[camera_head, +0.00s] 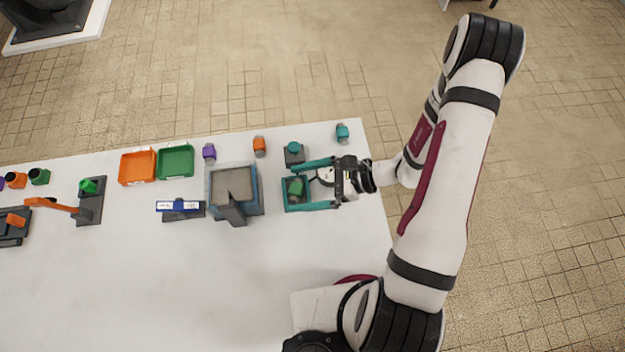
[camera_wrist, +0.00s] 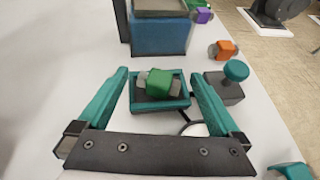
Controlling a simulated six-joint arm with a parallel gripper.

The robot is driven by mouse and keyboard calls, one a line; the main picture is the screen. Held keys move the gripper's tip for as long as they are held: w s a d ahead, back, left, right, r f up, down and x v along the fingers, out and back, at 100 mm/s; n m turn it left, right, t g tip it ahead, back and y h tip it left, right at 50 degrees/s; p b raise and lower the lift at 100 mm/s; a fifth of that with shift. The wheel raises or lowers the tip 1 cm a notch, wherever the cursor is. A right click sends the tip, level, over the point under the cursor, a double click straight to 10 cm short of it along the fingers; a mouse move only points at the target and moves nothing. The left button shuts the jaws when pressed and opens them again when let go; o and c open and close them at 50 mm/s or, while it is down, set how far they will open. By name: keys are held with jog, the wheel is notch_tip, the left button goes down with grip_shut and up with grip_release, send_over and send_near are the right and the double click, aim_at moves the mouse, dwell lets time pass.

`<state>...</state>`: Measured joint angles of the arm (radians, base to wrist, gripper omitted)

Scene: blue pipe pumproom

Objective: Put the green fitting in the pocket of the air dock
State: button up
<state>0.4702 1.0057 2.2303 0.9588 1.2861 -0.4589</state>
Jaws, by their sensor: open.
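A green fitting with grey ends (camera_wrist: 158,83) lies on its side in or over a small teal-rimmed tray (camera_wrist: 160,105); I cannot tell how deep it sits. In the head view the green fitting (camera_head: 295,187) shows between my gripper's teal fingers. My gripper (camera_head: 284,188) is open, one finger on each side of the tray, apart from the fitting. In the wrist view my gripper (camera_wrist: 160,75) also spans the tray. Another green piece (camera_head: 88,186) stands on a dark base with an orange lever at left. No readable label tells me which thing is the air dock.
A grey block with a teal knob (camera_head: 294,152) stands close behind the tray. A blue-grey box (camera_head: 235,190) is to the left. Orange (camera_head: 138,167) and green (camera_head: 175,161) trays and loose purple (camera_head: 209,152), orange (camera_head: 259,146) and teal (camera_head: 342,133) fittings are further back. The front table is clear.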

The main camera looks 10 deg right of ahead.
jog(key=shift+r, duration=0.1)
jog(key=v, duration=1.1)
jog(key=shift+d+r, duration=0.2)
jog(key=shift+d, duration=0.15)
jog(key=s+a+r+n+g+h, duration=0.1)
jog(key=s+a+r+n+h, duration=0.2)
jog(key=s+r+n+h, duration=0.2)
jog(key=s+a+r+n+g+h, duration=0.1)
jog(key=s+a+r+n+h, duration=0.2)
jog(key=s+r+n+h, duration=0.2)
jog(key=s+r+n, duration=0.3)
jog(key=r+n, duration=0.1)
jog(key=r, duration=0.1)
jog(key=shift+s+h, duration=0.15)
jog(key=shift+h, duration=0.25)
jog(key=shift+a, duration=0.1)
